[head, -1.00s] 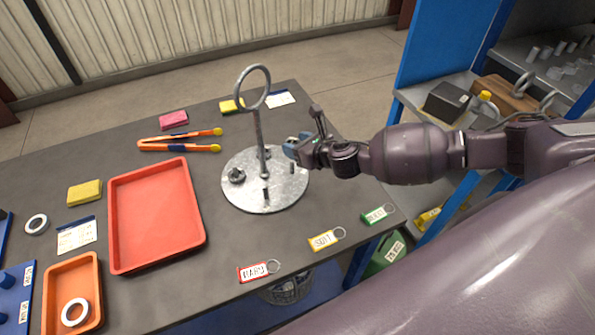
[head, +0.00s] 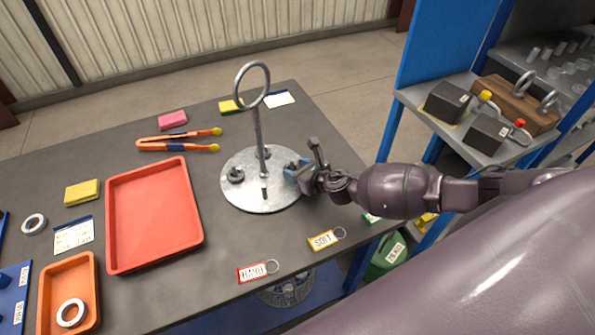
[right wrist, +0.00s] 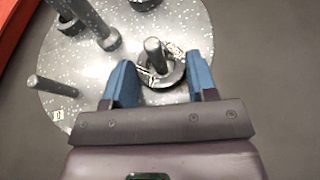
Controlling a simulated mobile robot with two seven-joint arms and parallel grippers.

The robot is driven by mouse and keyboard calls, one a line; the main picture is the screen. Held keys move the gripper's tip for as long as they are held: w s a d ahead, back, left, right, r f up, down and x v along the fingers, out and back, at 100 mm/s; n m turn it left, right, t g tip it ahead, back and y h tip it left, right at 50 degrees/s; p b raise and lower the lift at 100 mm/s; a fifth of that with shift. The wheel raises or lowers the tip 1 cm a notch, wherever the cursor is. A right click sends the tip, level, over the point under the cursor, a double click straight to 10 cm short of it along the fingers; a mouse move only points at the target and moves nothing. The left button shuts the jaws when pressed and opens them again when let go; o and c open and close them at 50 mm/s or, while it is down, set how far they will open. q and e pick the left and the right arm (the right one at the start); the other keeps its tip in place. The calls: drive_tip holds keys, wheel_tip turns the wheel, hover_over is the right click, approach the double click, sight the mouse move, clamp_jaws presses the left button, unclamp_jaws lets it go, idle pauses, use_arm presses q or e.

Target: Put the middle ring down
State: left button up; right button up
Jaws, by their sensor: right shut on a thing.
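The round speckled plate (head: 240,196) stands on the bench, with a centre post (head: 258,130) topped by a loop. My right gripper (head: 297,171) is low at the plate's right side. In the right wrist view its blue fingers (right wrist: 162,82) are shut on a dark ring (right wrist: 178,73). That ring is around a short peg (right wrist: 153,48), whose top shows through it. I cannot tell whether the ring touches the plate. Another dark ring (head: 236,175) sits around a peg at the plate's left. A front peg (head: 264,193) is bare. My left gripper is out of view.
A red tray (head: 199,215), orange tongs (head: 165,146) and an orange tray (head: 92,285) with a white ring (head: 71,312) lie to the left. Yellow (head: 323,240) and red (head: 252,272) tags lie near the front edge. A blue shelf (head: 425,60) stands to the right.

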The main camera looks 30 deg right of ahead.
drive_tip(key=shift+s+f, duration=0.1)
drive_tip(key=shift+f, duration=0.15)
